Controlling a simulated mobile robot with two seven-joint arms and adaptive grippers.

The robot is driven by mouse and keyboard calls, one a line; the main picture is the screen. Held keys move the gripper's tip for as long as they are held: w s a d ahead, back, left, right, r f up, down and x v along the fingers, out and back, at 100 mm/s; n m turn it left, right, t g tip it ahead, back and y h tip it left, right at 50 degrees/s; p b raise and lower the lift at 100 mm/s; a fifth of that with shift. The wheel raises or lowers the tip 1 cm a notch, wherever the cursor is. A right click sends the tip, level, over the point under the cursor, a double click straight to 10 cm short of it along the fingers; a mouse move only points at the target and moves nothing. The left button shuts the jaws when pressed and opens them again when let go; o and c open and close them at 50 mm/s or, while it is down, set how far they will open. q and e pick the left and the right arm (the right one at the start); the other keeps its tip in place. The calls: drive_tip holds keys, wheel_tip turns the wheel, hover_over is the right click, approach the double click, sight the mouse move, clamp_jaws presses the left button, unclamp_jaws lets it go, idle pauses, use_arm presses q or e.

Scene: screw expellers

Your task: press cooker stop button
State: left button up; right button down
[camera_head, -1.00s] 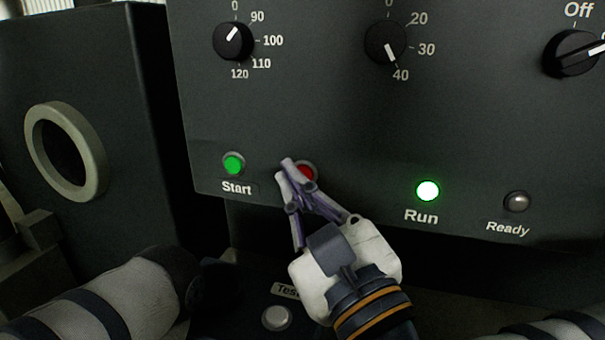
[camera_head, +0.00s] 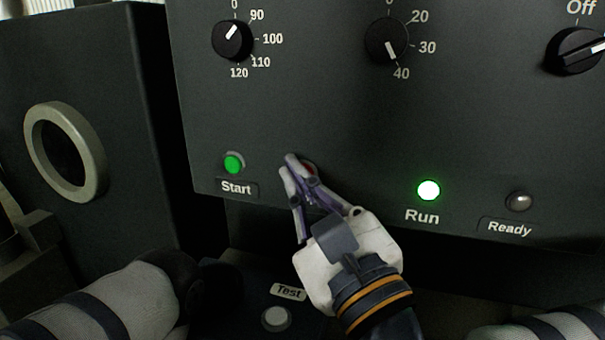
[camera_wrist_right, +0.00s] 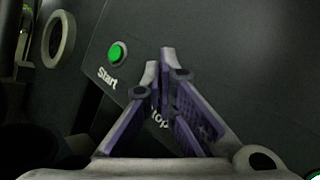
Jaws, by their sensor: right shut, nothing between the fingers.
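The red stop button (camera_head: 311,169) sits on the dark panel to the right of the green Start button (camera_head: 234,163). It is mostly hidden behind the fingertips of my right gripper (camera_head: 293,165). That gripper is shut and empty, with its tips over the button; I cannot tell whether they touch it. In the right wrist view the closed fingertips (camera_wrist_right: 160,62) cover the button and part of its "Stop" label (camera_wrist_right: 160,121), and the green Start button (camera_wrist_right: 118,52) shows to their left. The Run lamp (camera_head: 428,190) glows green. My left gripper is not in view.
The dark control panel (camera_head: 330,110) carries dials (camera_head: 386,41) along the top and an unlit Ready lamp (camera_head: 519,201) at the right. A Test button (camera_head: 276,319) sits below. A dark box with a pale ring (camera_head: 88,185) stands at the left.

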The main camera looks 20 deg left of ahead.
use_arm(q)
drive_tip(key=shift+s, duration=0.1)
use_arm(e)
drive_tip(key=shift+w, duration=0.3)
drive_tip(key=shift+s, duration=0.15)
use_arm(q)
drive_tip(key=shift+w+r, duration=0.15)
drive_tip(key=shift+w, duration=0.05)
use_arm(e)
drive_tip(key=shift+s, duration=0.75)
use_arm(q)
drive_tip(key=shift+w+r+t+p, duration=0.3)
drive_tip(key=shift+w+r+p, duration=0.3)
drive_tip(key=shift+p, duration=0.05)
use_arm(e)
drive_tip(key=shift+s, duration=2.5)
